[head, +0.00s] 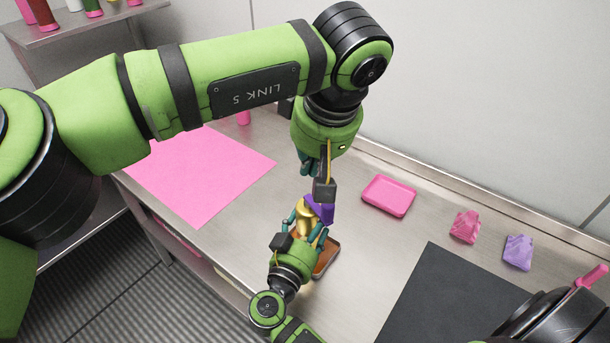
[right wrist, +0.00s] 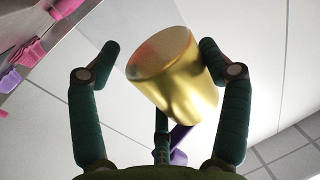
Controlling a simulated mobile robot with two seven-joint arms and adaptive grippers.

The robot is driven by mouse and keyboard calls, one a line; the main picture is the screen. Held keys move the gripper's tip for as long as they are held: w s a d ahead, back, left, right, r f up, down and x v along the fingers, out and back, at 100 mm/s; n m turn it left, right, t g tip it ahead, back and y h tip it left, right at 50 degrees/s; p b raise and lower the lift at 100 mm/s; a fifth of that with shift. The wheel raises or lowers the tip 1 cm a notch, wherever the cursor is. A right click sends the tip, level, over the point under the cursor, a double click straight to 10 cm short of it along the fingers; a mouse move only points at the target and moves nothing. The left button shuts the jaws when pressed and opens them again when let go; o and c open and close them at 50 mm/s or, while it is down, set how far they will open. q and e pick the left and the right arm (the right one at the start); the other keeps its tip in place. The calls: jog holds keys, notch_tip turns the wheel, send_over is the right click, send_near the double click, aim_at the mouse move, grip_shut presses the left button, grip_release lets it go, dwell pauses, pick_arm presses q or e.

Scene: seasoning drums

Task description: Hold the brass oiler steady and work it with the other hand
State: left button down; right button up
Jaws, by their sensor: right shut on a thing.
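The brass oiler (head: 303,222) is a gold cup-like body with a purple part (head: 321,208) beside it at the top. In the right wrist view its gold body (right wrist: 178,75) shows its round base, tilted, between my fingers. My right gripper (head: 305,224) is shut on the oiler, above a brown tray (head: 327,262). My left gripper (head: 312,180) comes down from above, close to the purple part; whether it touches is unclear. Its fingertips are partly hidden by its own dark block.
A pink tray (head: 389,195), a pink item (head: 465,226) and a purple item (head: 518,251) lie along the wall side. A pink sheet (head: 200,175) lies at left and a dark mat (head: 440,300) at right. A shelf (head: 80,28) with bottles stands at the upper left.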

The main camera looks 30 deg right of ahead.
dwell(0.3)
jog(key=o, duration=1.4)
jog(key=shift+o, duration=0.2)
jog(key=shift+a, duration=0.1)
